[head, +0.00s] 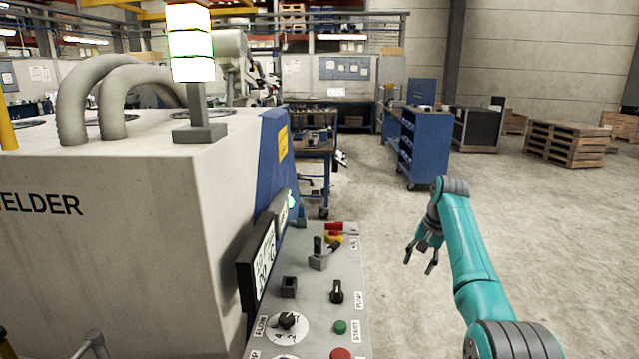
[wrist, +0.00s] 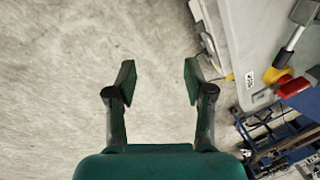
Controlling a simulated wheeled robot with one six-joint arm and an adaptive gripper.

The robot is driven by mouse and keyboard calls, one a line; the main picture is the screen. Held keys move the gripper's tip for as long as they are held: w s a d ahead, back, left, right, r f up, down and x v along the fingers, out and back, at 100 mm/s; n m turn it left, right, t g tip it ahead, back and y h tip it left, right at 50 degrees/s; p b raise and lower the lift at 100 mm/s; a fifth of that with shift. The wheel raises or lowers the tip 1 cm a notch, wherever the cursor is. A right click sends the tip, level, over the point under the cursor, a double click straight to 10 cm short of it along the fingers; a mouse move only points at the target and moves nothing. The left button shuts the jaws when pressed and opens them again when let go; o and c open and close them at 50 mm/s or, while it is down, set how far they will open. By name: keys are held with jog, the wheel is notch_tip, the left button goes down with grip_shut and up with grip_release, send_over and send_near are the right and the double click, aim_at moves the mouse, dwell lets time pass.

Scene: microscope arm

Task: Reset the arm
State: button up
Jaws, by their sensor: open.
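My gripper (head: 422,258) hangs at the end of my teal arm in the head view, to the right of the welder's control panel and over bare floor. In the wrist view my gripper (wrist: 158,82) shows two dark green finger pads spread wide apart with only concrete floor between them. It holds nothing. The head view shows my arm bent, with its forearm rising from the lower right and the wrist turned downward. No microscope shows in either view.
The welder (head: 100,230) fills the left side. Its control panel (head: 310,310) carries knobs, buttons and a red-and-yellow switch (head: 335,232). A blue cart (head: 428,145) and stacked pallets (head: 565,142) stand behind. The floor (head: 540,230) on the right is clear.

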jog(key=s+a+f+n+t, duration=0.1)
jog(key=s+a+f, duration=0.15)
jog(key=f, duration=1.15)
jog(key=s+a+f+t, duration=0.15)
jog(key=s+f, duration=0.25)
jog(key=f, duration=1.1)
jog(key=s+a+f+n+t+h, duration=0.1)
jog(key=s+f+t, duration=0.1)
jog(key=s+f, duration=0.75)
jog(key=s+a+f+t+h, duration=0.15)
jog(key=s+f, duration=0.45)
jog(key=s, duration=0.6)
jog(key=s+a+r+n+t, duration=0.1)
jog(key=s+r+t, duration=0.15)
jog(key=s, duration=1.05)
jog(key=s+a+r+n+t, duration=0.1)
jog(key=s+r, duration=0.2)
jog(key=s, duration=0.9)
jog(key=s+r+n+t, duration=0.1)
jog(key=s+r+t, duration=0.1)
jog(key=s+r, duration=0.7)
jog(key=s+r+n+t, duration=0.1)
jog(key=s+r, duration=0.8)
jog(key=r, duration=0.7)
jog(key=shift+s+a+t+y, duration=0.15)
jog(key=shift+s+t+y, duration=0.2)
